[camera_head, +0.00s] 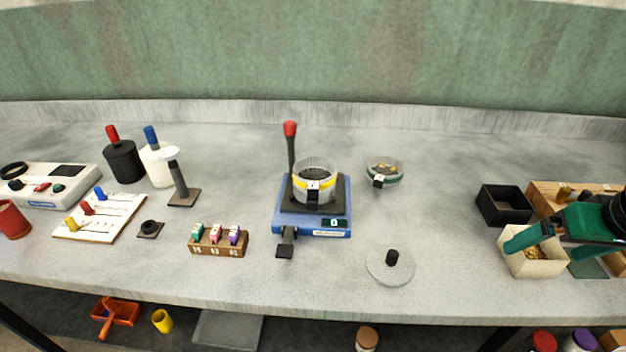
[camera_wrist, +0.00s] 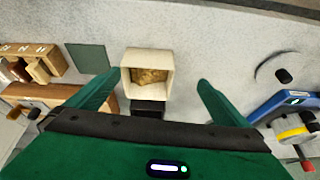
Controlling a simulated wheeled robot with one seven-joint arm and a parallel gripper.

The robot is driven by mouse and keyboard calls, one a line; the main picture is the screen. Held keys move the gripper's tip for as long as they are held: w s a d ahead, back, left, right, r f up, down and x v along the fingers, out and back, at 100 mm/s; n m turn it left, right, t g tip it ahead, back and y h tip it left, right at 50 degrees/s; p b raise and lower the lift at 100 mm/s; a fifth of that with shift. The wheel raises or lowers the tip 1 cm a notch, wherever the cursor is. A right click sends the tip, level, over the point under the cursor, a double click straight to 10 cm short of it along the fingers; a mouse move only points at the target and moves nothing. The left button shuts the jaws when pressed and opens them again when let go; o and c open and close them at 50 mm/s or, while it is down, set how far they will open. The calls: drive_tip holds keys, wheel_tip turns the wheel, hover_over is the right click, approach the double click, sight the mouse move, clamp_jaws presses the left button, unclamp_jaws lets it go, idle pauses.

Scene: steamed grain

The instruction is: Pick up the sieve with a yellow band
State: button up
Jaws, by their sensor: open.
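The sieve with a yellow band (camera_head: 328,184) is a clear round cup with a black tab at its front. It sits upright on the black plate of a blue device (camera_head: 290,222), near the middle of the table. In the wrist view the yellow-banded sieve (camera_wrist: 292,134) shows at the lower right, beside the blue device (camera_wrist: 275,104). My green gripper (camera_head: 540,246) is far to the right of the sieve, above a cream box. In the wrist view my gripper (camera_wrist: 159,82) is open, with nothing between its fingers.
The cream box (camera_head: 519,264) holds brownish grain. A black box (camera_head: 505,206) stands behind it. A second sieve with a green band (camera_head: 384,177) is right of the device. A round lid (camera_head: 389,270) lies in front. A red-knobbed lever (camera_head: 291,145) rises behind the sieve.

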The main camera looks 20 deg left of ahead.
drive_tip(key=w+a+n+t+y, duration=0.2)
drive_tip(key=w+a+n+y, duration=0.3)
drive_tip(key=a, duration=0.9)
drive_tip(key=n+y, duration=0.5)
approach(302, 167)
drive_tip(key=shift+f+x, duration=0.2)
drive_tip(key=shift+x, duration=1.95)
drive_tip(key=shift+s, duration=0.1)
drive_tip(key=c, duration=1.2)
